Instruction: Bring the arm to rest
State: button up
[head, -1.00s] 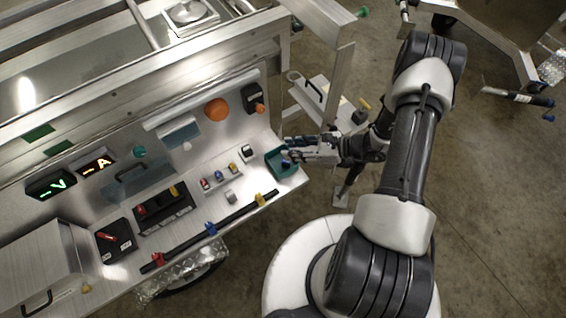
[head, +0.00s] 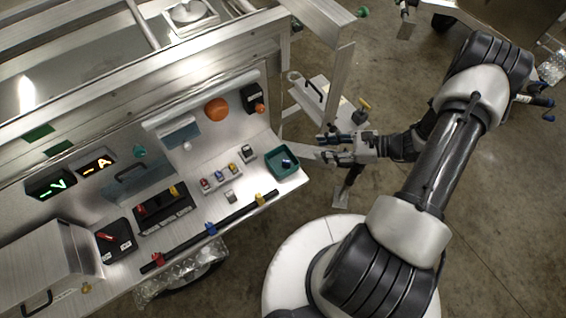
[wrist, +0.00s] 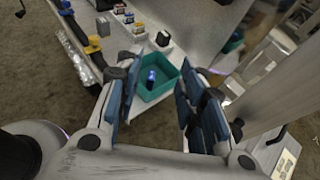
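My gripper (head: 326,147) is open and empty in the head view, in the air just right of the trailer's work shelf. In the wrist view its two blue-padded fingers (wrist: 160,108) stand wide apart. A teal tray (head: 296,172) sits at the right end of the shelf, left of and apart from my fingertips. A small blue and dark piece (head: 286,163) lies in the tray. The tray (wrist: 168,76) and the blue piece (wrist: 151,78) also show between the fingers in the wrist view, beyond the fingertips.
The shelf holds small coloured blocks (head: 219,177), a black bar with coloured clips (head: 232,217) and a black box (head: 165,208). An orange ball-like knob (head: 216,109) is on the back panel. An aluminium post (head: 343,95) stands close beside my gripper. Open floor (head: 500,240) lies to the right.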

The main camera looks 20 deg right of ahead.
jog(key=shift+v, duration=0.8)
jog(key=s+a+r+n+g+h, duration=0.1)
jog(key=a+r+n+g, duration=0.1)
jog(key=a+r+n, duration=0.3)
jog(key=s+a+r+n+g+h, duration=0.1)
jog(key=r+n+g+h, duration=0.15)
jog(key=r, duration=0.55)
jog(key=s+a+r+n+g+h, duration=0.1)
jog(key=a+r+n+g, duration=0.1)
jog(key=a+r+n, duration=0.3)
jog(key=s+r+n+t+h, duration=0.5)
jog(key=s+r+n+h, duration=0.2)
jog(key=s+r+n, duration=0.4)
jog(key=shift+s+a+r+h, duration=0.4)
jog(key=shift+s+r, duration=0.25)
jog(key=shift+r, duration=1.1)
